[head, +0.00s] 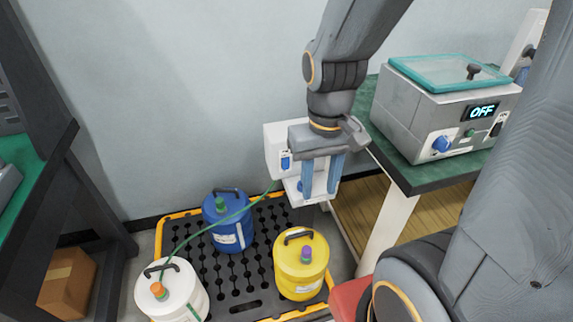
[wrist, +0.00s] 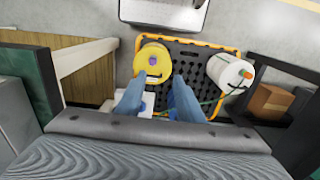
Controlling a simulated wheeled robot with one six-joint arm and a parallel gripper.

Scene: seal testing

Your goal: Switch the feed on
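A white wall box (head: 275,145) hangs above the spill tray, partly hidden behind my gripper. A blue rocker switch (head: 286,161) shows on its face, left of my fingers; its position is too small to tell. A thin green hose (head: 243,209) runs from the box's lower part down to the white canister (head: 172,288). My gripper (head: 321,178) points down in front of the box, its two blue fingers apart with nothing between them. In the wrist view, a white piece (wrist: 150,103) of the box seems to show behind the left finger.
A grey device (head: 440,110) with a teal lid, blue knob and display reading OFF stands on the green bench at right. A blue canister (head: 227,222) and yellow canister (head: 301,264) stand on the yellow-edged tray (head: 160,234). A cardboard box (head: 67,280) sits at left.

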